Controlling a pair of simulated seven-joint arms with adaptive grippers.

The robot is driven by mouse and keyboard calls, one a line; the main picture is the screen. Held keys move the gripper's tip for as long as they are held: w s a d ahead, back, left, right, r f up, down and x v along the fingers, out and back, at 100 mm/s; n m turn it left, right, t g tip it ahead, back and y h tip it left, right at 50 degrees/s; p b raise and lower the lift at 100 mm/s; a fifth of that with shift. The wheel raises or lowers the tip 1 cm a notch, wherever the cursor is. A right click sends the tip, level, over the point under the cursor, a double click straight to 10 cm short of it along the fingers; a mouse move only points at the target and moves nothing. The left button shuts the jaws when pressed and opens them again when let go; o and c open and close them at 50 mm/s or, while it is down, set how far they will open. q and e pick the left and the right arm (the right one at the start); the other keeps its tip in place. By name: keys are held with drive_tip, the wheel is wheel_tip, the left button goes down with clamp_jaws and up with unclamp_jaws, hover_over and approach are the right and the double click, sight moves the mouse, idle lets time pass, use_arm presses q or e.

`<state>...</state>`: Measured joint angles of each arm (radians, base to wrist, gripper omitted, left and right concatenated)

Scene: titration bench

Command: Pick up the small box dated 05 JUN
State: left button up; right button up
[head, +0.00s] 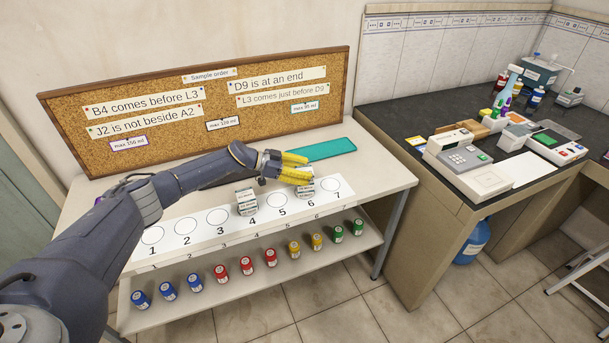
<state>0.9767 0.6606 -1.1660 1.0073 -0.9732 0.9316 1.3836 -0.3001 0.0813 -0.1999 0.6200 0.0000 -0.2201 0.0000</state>
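Two small white boxes with dark print stand on the numbered white strip (190,226). One box (247,208) is at circle 4. The other box (306,190) is at circle 6, partly hidden by my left gripper. The print is too small to read, so I cannot tell which is dated 05 JUN. My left gripper (304,169) reaches in from the left, its yellow fingers at the top of the box at circle 6. A gap shows between the fingers, but I cannot tell whether they press on the box. My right gripper is out of view.
A corkboard (200,122) with order notes stands behind the strip. A teal tray (326,149) lies behind my gripper. Several coloured-label vials (247,266) line the lower shelf. A dark counter (400,110) with instruments and bottles is at right. Circles 1, 2, 3, 5 and 7 are empty.

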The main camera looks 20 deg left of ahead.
use_arm(q)
drive_tip(key=c, duration=0.6)
drive_tip(key=shift+r, duration=0.15)
